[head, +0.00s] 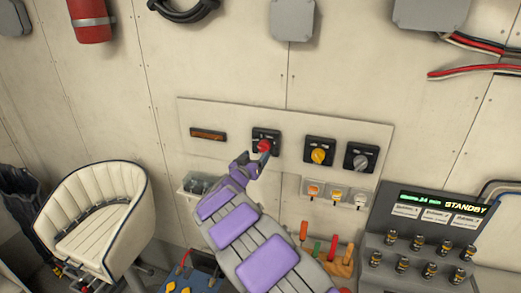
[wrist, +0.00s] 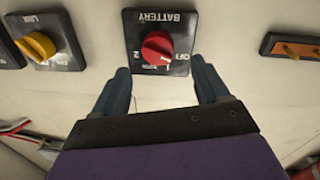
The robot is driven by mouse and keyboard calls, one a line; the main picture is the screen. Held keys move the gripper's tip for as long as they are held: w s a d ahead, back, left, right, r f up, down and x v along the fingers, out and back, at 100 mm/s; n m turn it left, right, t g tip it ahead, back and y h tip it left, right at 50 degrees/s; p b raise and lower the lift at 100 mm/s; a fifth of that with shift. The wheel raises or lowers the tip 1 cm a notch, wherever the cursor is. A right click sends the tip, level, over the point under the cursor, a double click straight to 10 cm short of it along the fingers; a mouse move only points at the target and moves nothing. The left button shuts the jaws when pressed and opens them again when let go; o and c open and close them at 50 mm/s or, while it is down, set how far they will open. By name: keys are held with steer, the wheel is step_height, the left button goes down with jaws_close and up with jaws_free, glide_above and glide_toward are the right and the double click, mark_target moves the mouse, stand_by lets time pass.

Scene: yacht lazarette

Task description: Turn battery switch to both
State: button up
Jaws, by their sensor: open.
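The battery switch is a red knob (wrist: 157,47) on a black square plate (wrist: 178,18) marked BATTERY, which appears upside down in the wrist view. Some position labels show around the knob, partly hidden by it. In the head view the red knob (head: 264,146) is on the wall panel, just beyond the end of my arm. My gripper (wrist: 160,80) is open, with its two dark fingers apart and pointing at the plate, one on each side below the knob. The knob looks just beyond the fingertips; I cannot tell whether anything touches. My gripper (head: 257,160) also shows in the head view.
A yellow knob (head: 318,156) and a grey knob (head: 360,161) are to the right on the same panel. An orange-brown strip (head: 208,135) is to the left. Below are small switches (head: 337,194), coloured-handled tools (head: 318,243) and a STANDBY console (head: 430,225). A cream seat (head: 97,215) stands left.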

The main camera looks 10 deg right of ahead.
mark_target(261, 149)
steer(key=shift+x, duration=2.85)
steer(key=c, duration=1)
steer(key=shift+c, duration=0.2)
